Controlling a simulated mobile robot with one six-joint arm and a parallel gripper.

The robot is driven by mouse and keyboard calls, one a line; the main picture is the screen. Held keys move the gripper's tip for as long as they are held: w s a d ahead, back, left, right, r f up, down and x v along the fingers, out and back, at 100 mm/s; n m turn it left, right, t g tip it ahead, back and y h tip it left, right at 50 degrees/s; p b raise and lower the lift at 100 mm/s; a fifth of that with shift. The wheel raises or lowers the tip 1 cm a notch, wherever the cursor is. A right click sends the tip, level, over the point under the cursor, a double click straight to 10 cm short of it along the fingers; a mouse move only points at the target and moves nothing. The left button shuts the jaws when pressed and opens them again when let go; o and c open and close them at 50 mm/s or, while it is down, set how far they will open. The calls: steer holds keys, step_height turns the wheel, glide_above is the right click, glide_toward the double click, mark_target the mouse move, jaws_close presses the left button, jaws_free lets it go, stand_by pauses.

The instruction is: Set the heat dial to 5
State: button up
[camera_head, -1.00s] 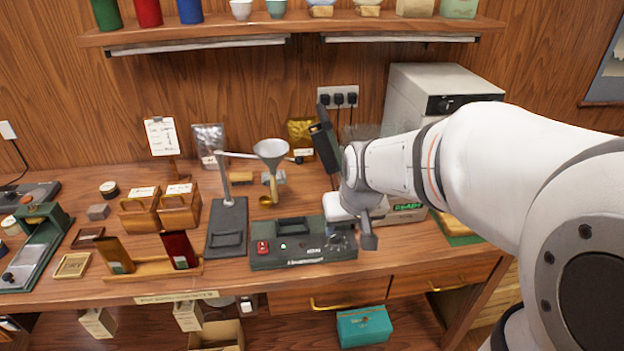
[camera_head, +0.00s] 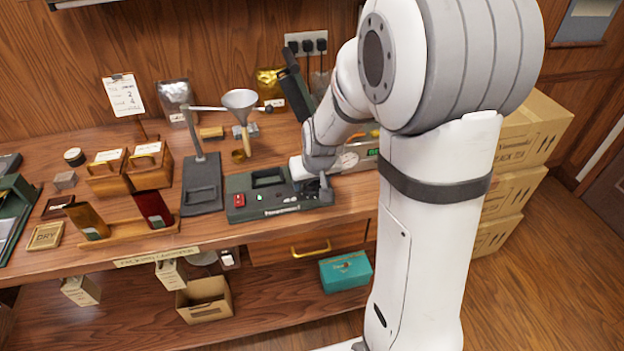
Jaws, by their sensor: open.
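The dark green heat sealer (camera_head: 262,211) sits near the bench's front edge, with a red switch (camera_head: 239,200) at its left and a raised black arm (camera_head: 297,84) behind it. My gripper (camera_head: 318,196) is at the right end of the sealer's top panel, pointing down. Its jaws are open, but the fingers are small and partly hidden by my wrist. The heat dial cannot be made out; the right end of the panel, by my gripper, is covered. I cannot read any dial setting or tell whether the fingers touch the dial.
A stand with a funnel (camera_head: 240,99) is left of the sealer. A wooden rack with dark red (camera_head: 153,209) and amber pouches is further left. A box with a green display (camera_head: 362,155) is just behind my wrist. A drawer handle (camera_head: 310,249) is below the bench edge.

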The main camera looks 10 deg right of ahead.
steer(key=c, duration=1)
